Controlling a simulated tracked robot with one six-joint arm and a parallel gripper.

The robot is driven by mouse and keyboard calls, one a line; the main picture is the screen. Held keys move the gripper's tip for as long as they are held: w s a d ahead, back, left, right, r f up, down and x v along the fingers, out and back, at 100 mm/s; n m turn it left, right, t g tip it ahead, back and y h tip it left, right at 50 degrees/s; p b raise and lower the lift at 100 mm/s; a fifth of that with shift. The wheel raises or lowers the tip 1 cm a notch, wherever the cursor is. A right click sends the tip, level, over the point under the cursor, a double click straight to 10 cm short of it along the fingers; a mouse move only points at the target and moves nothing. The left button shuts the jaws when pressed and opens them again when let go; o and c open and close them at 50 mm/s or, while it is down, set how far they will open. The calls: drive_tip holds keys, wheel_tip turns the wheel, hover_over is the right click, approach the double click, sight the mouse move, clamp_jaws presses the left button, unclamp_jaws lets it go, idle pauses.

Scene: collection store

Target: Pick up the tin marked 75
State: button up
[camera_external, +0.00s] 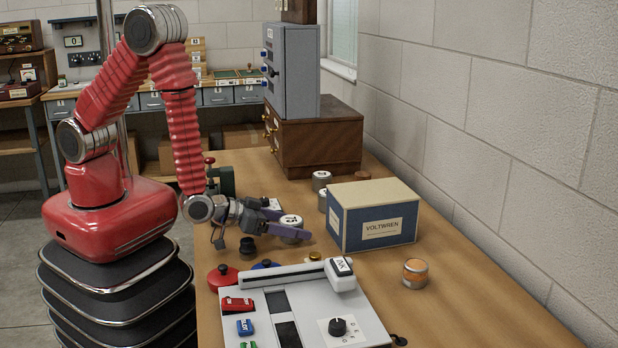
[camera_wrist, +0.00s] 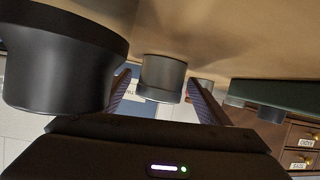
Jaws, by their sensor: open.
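A short grey tin (camera_external: 291,236) with a white-labelled lid stands on the wooden bench. The digits on its lid are small and tilted; they look like 75, but I cannot read them surely. My gripper (camera_external: 287,219) is low over the bench, with its open fingers on either side of this tin. In the wrist view, which is upside down, a grey tin (camera_wrist: 162,75) shows between the two fingers of my gripper (camera_wrist: 160,90), with gaps beside it. I cannot tell how far it sits between them.
A blue VOLTWREN box (camera_external: 375,222) stands right of the tin. Two more tins (camera_external: 321,180) stand behind, one partly hidden by the box. A dark round piece (camera_external: 247,249) sits close by the gripper.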

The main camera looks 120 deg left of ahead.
sight(292, 219)
drive_tip(key=shift+c, duration=0.4)
drive_tip(key=c, duration=1.1)
drive_tip(key=shift+r, duration=0.1)
drive_tip(key=shift+r, duration=4.95)
